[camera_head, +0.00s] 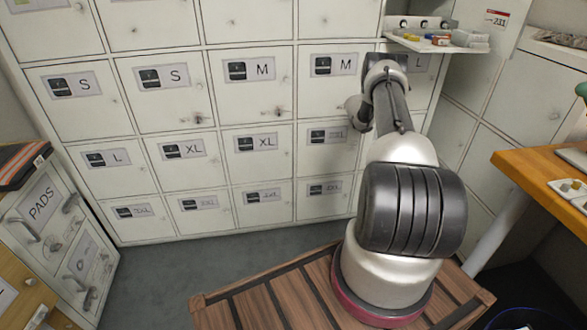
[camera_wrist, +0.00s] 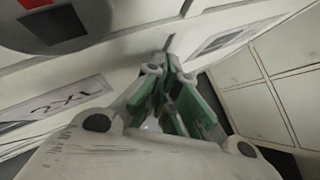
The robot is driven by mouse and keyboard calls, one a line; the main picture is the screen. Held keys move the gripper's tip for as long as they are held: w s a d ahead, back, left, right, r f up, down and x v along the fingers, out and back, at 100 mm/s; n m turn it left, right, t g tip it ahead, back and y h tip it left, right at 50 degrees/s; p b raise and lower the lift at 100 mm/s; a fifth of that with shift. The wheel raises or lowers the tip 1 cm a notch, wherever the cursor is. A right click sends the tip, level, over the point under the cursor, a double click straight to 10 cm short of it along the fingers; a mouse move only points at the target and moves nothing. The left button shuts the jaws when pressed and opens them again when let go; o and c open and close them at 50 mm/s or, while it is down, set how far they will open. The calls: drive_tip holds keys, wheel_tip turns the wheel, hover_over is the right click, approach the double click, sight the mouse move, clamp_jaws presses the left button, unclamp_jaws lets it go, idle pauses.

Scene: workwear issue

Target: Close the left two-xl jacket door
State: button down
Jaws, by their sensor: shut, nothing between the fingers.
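The locker wall (camera_head: 222,130) fills the back of the head view, with size labels on its doors. A door (camera_head: 327,152) in the third row, fourth column, has a small label that looks like a two-xl mark; its right part is hidden by my arm. In the wrist view a label (camera_wrist: 75,100) reading something like 2-XL appears turned over on a pale door at left. My gripper (camera_wrist: 168,75) has its green-padded fingers shut and empty, close to pale door faces. I cannot tell whether the fingertips touch. In the head view the fingertips are hidden.
At upper right a shelf (camera_head: 430,46) with small items juts out. A wooden table (camera_head: 545,160) stands at right, and a PADS drawer cabinet (camera_head: 62,222) at left. A slatted wooden platform (camera_head: 290,300) lies in front. Grey floor (camera_head: 160,280) is clear between.

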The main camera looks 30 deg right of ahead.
drive_tip(key=shift+w+d+r, duration=0.1)
drive_tip(key=shift+w+r, duration=0.05)
drive_tip(key=shift+w, duration=0.15)
drive_tip(key=shift+r, duration=0.15)
drive_tip(key=v, duration=1.1)
drive_tip(key=shift+s+a, duration=0.3)
drive_tip(key=shift+s, duration=0.1)
